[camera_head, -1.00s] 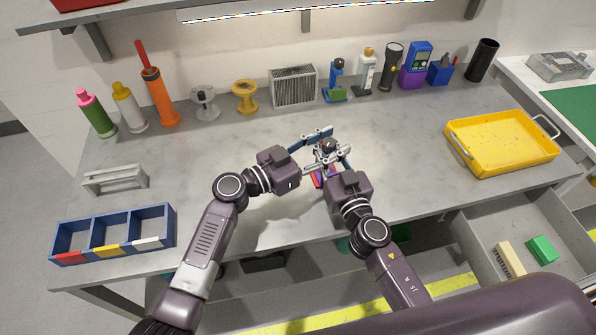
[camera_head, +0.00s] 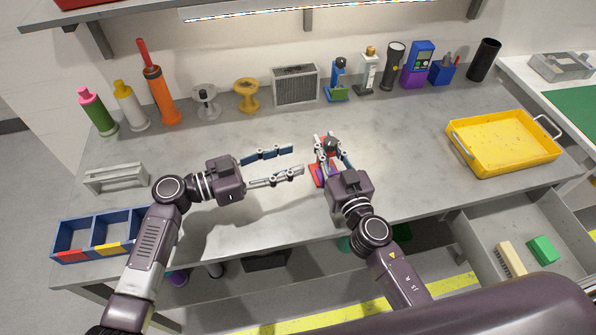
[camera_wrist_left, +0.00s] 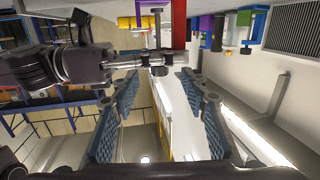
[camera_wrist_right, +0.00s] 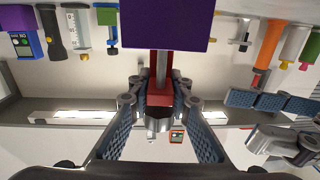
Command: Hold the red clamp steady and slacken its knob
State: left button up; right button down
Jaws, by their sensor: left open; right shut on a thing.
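The red clamp (camera_head: 316,178) is at the middle of the bench, with a purple block (camera_wrist_right: 165,25) against it. My right gripper (camera_head: 332,150) is shut on the clamp; in the right wrist view its fingers close on both sides of the clamp's red body (camera_wrist_right: 160,92). A dark round part (camera_head: 331,143), apparently the knob, shows between the right fingers in the head view. My left gripper (camera_head: 297,160) is open and empty, left of the clamp and apart from it, fingers pointing toward it. My right gripper partly hides the clamp.
A yellow tray (camera_head: 460,152) stands to the right. A blue three-part bin (camera_head: 60,232) and a grey handle-like rack (camera_head: 115,178) are at the left. Bottles, spools, a grille box (camera_head: 295,86) and tools line the back. The bench between is clear.

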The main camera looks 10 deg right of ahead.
pick_arm(q)
jog(key=shift+s+d+f+n+t+y, duration=0.35)
jog(key=shift+f+n+t+y, duration=0.1)
jog(key=shift+f+t, duration=0.15)
jog(key=shift+s+d+f+n+t+y, duration=0.3)
jog(key=shift+f+n+t+y, duration=0.15)
jog(key=shift+f+t, duration=0.15)
jog(key=shift+s+d+n+t+y, duration=0.2)
jog(key=shift+s+n+t+y, duration=0.1)
jog(key=shift+s+n+t, duration=0.3)
jog(key=s+r+t, duration=0.1)
jog(key=s+r+n+t, duration=0.1)
jog(key=r, duration=0.1)
jog(key=s+r+n+t, duration=0.1)
jog(key=t, duration=0.1)
jog(key=shift+r+y, duration=0.2)
jog(key=shift+y, duration=0.2)
jog(key=shift+w, duration=0.1)
